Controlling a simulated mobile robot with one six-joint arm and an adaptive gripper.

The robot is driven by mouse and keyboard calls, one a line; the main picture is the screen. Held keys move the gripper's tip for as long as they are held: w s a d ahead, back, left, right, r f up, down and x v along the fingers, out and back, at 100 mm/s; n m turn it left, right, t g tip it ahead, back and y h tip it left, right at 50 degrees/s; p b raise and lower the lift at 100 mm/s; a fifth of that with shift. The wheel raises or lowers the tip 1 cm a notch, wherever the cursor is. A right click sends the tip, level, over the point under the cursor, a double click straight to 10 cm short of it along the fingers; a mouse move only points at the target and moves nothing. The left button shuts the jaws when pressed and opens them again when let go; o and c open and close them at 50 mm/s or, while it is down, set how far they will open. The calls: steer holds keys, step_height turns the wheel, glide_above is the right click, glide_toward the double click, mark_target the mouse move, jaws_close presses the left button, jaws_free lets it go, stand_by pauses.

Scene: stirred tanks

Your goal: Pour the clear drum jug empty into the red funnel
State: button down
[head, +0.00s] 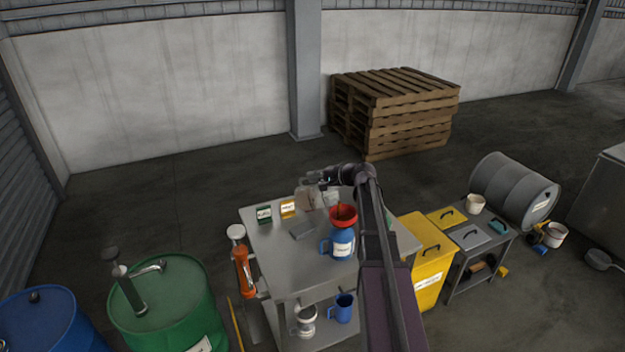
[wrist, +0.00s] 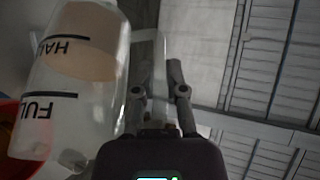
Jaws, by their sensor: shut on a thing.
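The clear drum jug (wrist: 85,115) fills the left of the wrist view, with black HALF and FULL marks that read upside down there. Tan liquid shows in it around the HALF mark. In the head view the jug (head: 306,198) is near the table's far side, partly hidden by my gripper (head: 324,183). My gripper (wrist: 158,92) is shut on the jug's clear handle. The red funnel (head: 343,213) sits in the mouth of a blue jug (head: 342,243) on the table, nearer than the clear jug. The funnel's red edge (wrist: 8,112) shows at the wrist view's left edge.
My arm hides the table's right part.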

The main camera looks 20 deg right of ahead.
steer(key=shift+s+d+r+m+t+y+b, duration=0.15)
steer(key=shift+s+d+r+t+y+b, duration=0.15)
steer(key=shift+d+t+b, duration=0.15)
steer(key=shift+s+d+r+m+t+y+b, duration=0.1)
steer(key=shift+s+d+r+t+y+b, duration=0.2)
steer(key=shift+d, duration=0.3)
steer(key=shift+s+d+r+m+t+y+b, duration=0.15)
steer(key=shift+s+d+r+t+y+b, duration=0.15)
steer(key=shift+d+r+b, duration=0.15)
steer(key=shift+s+d+r+m+t+y+b, duration=0.25)
steer(key=shift+d+t+y+b, duration=0.1)
steer(key=shift+d+b, duration=0.2)
steer(key=shift+s+d+r+m+t+y+b, duration=0.2)
steer(key=shift+s+d+t+y+b, duration=0.2)
steer(key=shift+d, duration=0.2)
steer(key=shift+s+d+r+m+t+y+b, duration=0.15)
steer(key=shift+d+r+t+y+b, duration=0.15)
steer(key=shift+d+b, duration=0.25)
steer(key=shift+s+d+r, duration=0.1)
steer(key=shift+d, duration=0.05)
steer(key=shift+d, duration=0.1)
stand_by(2.0)
